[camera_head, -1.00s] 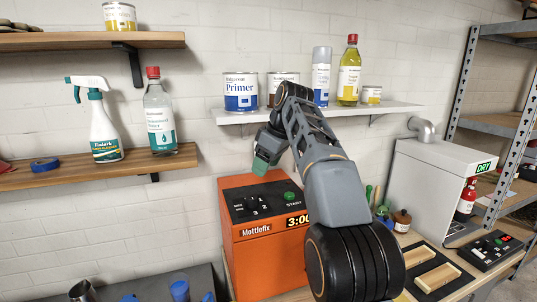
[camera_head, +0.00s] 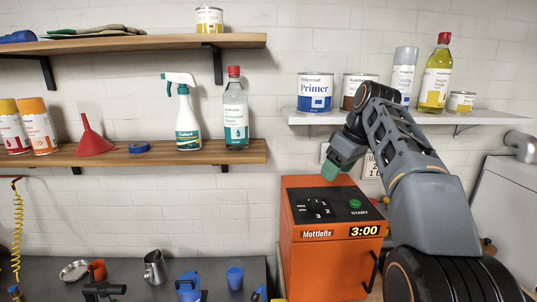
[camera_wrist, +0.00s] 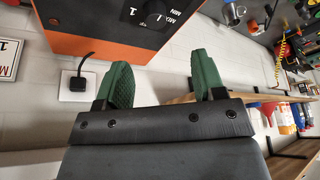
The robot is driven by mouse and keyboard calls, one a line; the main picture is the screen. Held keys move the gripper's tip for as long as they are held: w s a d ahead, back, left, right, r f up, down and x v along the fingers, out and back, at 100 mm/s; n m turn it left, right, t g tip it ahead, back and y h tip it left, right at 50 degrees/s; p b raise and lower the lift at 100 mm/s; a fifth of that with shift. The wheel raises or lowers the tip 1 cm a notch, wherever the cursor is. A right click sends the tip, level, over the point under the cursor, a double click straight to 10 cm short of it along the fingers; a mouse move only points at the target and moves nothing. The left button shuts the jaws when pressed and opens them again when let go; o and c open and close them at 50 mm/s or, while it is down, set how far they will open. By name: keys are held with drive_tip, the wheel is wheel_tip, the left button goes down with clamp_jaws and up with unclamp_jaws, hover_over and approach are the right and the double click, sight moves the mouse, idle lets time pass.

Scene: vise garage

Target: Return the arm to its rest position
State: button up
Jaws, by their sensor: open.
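My gripper (camera_head: 328,171) is at the end of my bent arm, which rises from the lower right in the head view and folds back downward. In the wrist view its two green fingers (camera_wrist: 163,85) stand apart with nothing between them. The gripper is in front of the wall, above the orange Mattlefix machine (camera_head: 318,262) in the picture.
A white shelf (camera_head: 300,117) with paint cans and bottles is behind my arm. Wooden shelves (camera_head: 110,157) at left hold a spray bottle (camera_head: 187,120), a clear bottle (camera_head: 235,110) and a red funnel (camera_head: 93,136). A dark bench (camera_head: 215,268) holds a metal jug (camera_head: 155,267).

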drive_tip(key=s+a+f+m+h, duration=0.1)
drive_tip(key=s+f+m, duration=0.2)
drive_tip(key=s+f, duration=0.7)
drive_tip(key=s+a+f+m+t+h, duration=0.1)
drive_tip(key=s+f+m, duration=0.3)
drive_tip(key=s+f, duration=0.6)
wheel_tip(320, 180, down, 3)
drive_tip(key=shift+s+a+f+m+h, duration=0.1)
drive_tip(key=shift+s+a+m+h, duration=0.25)
drive_tip(key=shift+a, duration=0.3)
